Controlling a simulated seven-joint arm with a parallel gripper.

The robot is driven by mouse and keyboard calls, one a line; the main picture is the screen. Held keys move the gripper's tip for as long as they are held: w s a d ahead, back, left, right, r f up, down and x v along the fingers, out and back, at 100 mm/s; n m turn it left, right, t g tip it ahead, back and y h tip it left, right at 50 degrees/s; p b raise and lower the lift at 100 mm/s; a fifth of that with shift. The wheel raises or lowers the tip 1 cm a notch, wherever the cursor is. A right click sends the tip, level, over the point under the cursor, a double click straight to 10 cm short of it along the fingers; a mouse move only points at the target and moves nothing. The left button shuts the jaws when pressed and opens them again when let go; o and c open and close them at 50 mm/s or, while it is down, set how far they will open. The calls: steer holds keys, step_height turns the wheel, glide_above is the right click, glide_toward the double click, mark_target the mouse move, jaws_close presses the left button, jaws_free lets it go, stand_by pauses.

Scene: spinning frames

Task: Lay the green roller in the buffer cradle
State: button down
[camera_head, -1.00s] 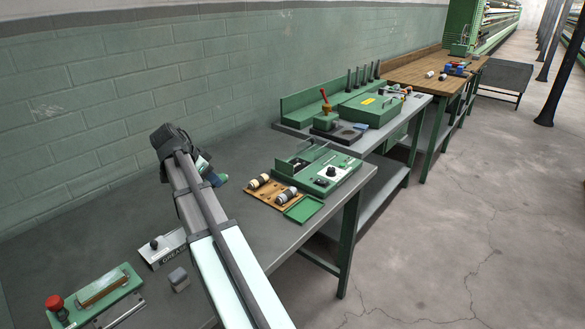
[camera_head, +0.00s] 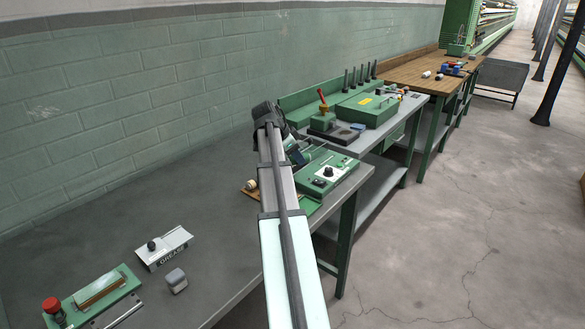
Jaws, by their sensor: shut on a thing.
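My arm reaches up the middle of the view, and its dark wrist hangs over the back of the near bench. My gripper (camera_head: 294,146) is mostly hidden behind the wrist and arm. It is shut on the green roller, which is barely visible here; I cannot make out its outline. A green fixture (camera_head: 340,172) with a light panel and black knob stands just right of and below the gripper. The arm covers its left part. I cannot tell which part is the buffer cradle, or whether the roller touches it.
A wooden board (camera_head: 250,194) with a pale roller is partly behind my arm. A grease box (camera_head: 163,248), a small grey block (camera_head: 176,281) and a green fixture with a red knob (camera_head: 53,305) lie at lower left. The bench between is clear.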

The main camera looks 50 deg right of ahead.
steer(key=w+d+r+n+t, duration=0.2)
steer(key=w+d+n+t, duration=0.25)
steer(key=w+d, duration=0.35)
steer(key=shift+n, duration=0.55)
steer(key=shift+a+f, duration=0.15)
steer(key=shift+f, duration=2.3)
steer(key=shift+a+f, duration=0.15)
steer(key=shift+f, duration=2.3)
steer(key=shift+f, duration=0.15)
steer(key=c, duration=0.8)
jaws_free()
steer(key=shift+o, duration=0.2)
steer(key=v, duration=1.2)
steer(key=shift+a, duration=0.2)
